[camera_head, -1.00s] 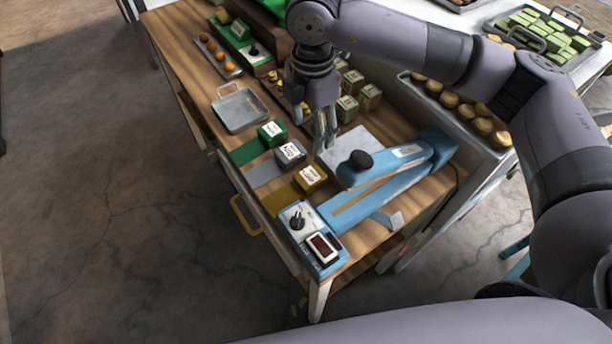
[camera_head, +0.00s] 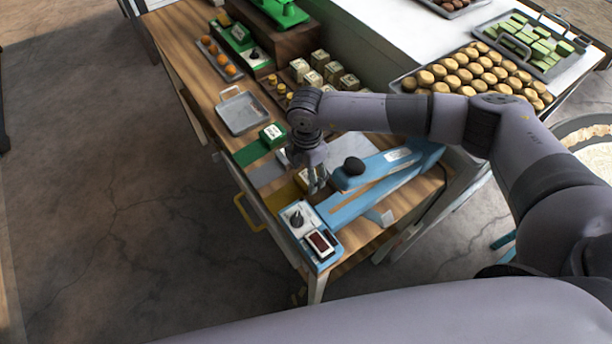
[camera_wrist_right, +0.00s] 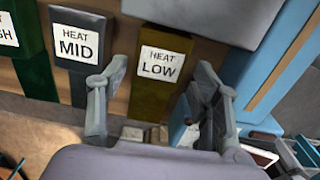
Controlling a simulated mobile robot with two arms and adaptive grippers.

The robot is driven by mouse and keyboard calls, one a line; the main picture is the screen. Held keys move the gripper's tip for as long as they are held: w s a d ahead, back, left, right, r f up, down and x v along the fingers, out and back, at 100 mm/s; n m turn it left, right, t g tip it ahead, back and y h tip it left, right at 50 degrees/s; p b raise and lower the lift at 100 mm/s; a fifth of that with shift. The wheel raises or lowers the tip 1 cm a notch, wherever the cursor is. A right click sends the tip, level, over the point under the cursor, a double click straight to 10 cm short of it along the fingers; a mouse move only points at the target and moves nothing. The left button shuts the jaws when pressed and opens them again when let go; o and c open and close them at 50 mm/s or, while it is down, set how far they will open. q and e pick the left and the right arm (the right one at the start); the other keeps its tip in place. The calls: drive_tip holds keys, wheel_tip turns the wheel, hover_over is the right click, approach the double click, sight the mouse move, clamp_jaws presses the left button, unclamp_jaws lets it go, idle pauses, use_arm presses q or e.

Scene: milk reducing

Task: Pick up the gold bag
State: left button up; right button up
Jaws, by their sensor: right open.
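The gold bag (camera_wrist_right: 155,95), with a white "HEAT LOW" label, stands in the middle of the right wrist view. In the head view only a small part of the gold bag (camera_head: 301,176) shows behind my right gripper. My right gripper (camera_head: 316,188) is open and points down over the bag. In the right wrist view its two fingers (camera_wrist_right: 160,78) lie on either side of the gold bag's label, with nothing held. I cannot tell whether they touch it. My left gripper is not in view.
A grey "HEAT MID" bag (camera_wrist_right: 77,45) stands left of the gold one, then a green bag (camera_head: 273,134). A blue sealer (camera_head: 350,205) lies close on the right. A metal tray (camera_head: 243,112) and several cream boxes (camera_head: 320,60) stand farther back.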

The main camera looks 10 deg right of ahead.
sight(298, 188)
drive_tip(key=shift+f+p, duration=0.35)
drive_tip(key=shift+f, duration=1.1)
drive_tip(key=shift+c, duration=0.2)
drive_tip(key=c, duration=0.9)
